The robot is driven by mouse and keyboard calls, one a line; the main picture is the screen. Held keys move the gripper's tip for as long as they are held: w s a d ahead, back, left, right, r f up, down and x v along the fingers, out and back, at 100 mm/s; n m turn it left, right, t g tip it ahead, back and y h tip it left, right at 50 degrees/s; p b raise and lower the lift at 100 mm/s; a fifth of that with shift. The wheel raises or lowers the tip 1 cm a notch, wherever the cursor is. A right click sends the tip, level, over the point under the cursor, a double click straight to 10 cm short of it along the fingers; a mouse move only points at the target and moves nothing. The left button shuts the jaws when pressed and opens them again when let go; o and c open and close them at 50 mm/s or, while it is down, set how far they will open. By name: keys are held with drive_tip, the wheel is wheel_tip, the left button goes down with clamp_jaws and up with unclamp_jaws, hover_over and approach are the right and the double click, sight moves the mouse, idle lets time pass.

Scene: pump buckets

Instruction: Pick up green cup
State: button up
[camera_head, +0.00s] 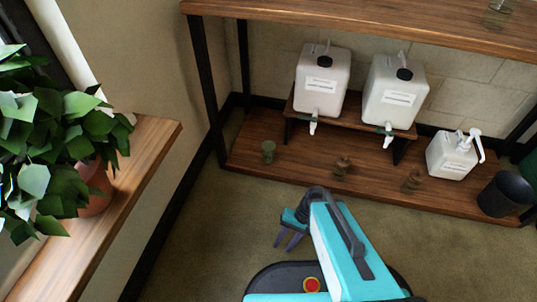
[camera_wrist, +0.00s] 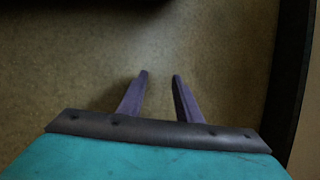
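A small green cup (camera_head: 268,151) stands upright on the left part of the low wooden shelf in the head view. My gripper (camera_head: 284,244) is in front of the shelf over the floor, below and slightly right of the cup in the picture. In the wrist view my gripper (camera_wrist: 160,75) shows two purple fingers apart with only floor between them. The gripper is open and empty, apart from the cup. The cup is not visible in the wrist view.
Two brown cups (camera_head: 342,165) (camera_head: 412,180) stand on the same shelf (camera_head: 240,160). Two white tap containers (camera_head: 322,82) (camera_head: 395,95) sit on a riser. A pump bottle (camera_head: 452,155) and black bin (camera_head: 504,194) are right. A plant (camera_head: 60,140) stands left.

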drive_tip(key=w+d+r+n+t+h+p, duration=0.1)
drive_tip(key=w+d+r+h+p, duration=0.1)
drive_tip(key=w+d+r+p, duration=0.3)
drive_tip(key=w+d+r+t+h+p, duration=0.1)
drive_tip(key=w+d+r+p, duration=0.15)
drive_tip(key=r, duration=0.35)
drive_tip(key=w+d+r+n+t+h+p, duration=0.1)
drive_tip(key=w+d+r+h+p, duration=0.1)
drive_tip(key=w+d+r+p, duration=0.3)
drive_tip(key=s+r+g+p, duration=0.1)
drive_tip(key=s+r+p, duration=0.6)
drive_tip(key=r+p, duration=0.3)
drive_tip(key=s+a+r+g+p, duration=0.1)
drive_tip(key=s+r+p, duration=0.7)
drive_tip(key=p, duration=1)
drive_tip(key=s+a+r+g+p, duration=0.1)
drive_tip(key=s+r+g+p, duration=0.1)
drive_tip(key=s+r+p, duration=0.5)
wheel_tip(320, 180, up, 7)
drive_tip(key=p, duration=0.7)
drive_tip(key=shift+s+g+p, duration=0.3)
drive_tip(key=shift+p, duration=0.1)
